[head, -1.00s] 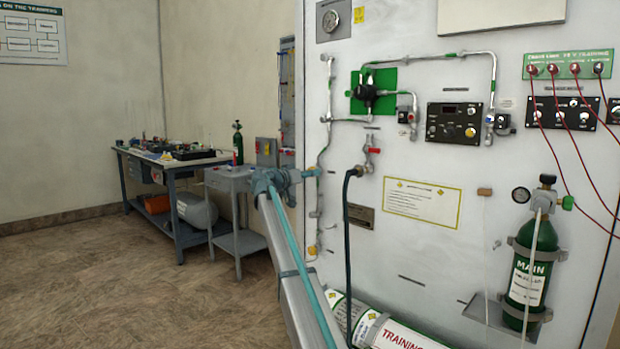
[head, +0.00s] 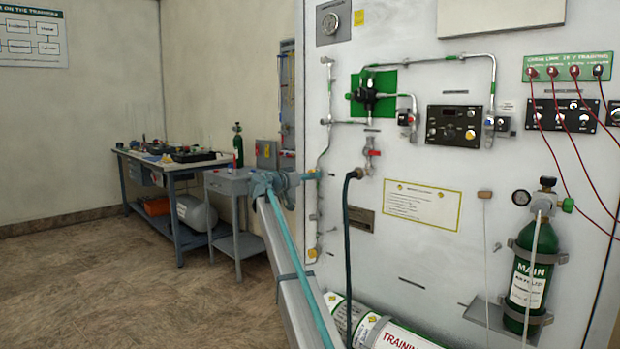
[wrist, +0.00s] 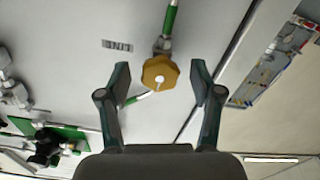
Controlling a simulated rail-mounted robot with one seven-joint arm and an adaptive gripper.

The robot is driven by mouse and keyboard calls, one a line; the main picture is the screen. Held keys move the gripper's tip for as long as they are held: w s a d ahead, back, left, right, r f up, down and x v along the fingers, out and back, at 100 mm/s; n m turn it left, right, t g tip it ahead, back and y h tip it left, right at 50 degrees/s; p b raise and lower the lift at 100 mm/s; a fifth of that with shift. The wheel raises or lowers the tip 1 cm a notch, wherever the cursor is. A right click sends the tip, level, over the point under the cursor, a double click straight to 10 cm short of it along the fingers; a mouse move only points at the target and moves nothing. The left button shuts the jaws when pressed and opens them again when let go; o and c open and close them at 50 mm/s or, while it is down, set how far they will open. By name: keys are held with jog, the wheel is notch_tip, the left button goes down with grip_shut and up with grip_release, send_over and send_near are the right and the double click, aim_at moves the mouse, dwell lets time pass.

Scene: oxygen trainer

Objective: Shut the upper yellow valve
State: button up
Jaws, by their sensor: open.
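A yellow valve knob (wrist: 158,74), many-sided with a pale centre, sits on a thin pipe on the white panel in the wrist view. My gripper (wrist: 160,76) is open, with one dark teal finger on each side of the knob and a visible gap to both. How deep the fingertips reach around it I cannot tell. In the head view my gripper (head: 309,176) is at the pipe on the panel's left edge, and it hides the upper yellow valve. A lower yellow valve (head: 312,253) shows further down that pipe.
The panel carries a green plate with a black regulator (head: 368,95), a red-handled valve with a dark hose (head: 349,240), and a green MAIN cylinder (head: 532,270). A grey side table (head: 232,183) stands left behind my arm. The floor at left is clear.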

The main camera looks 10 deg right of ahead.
jog(key=v, duration=1.1)
jog(key=shift+s, duration=0.2)
jog(key=shift+a, duration=0.1)
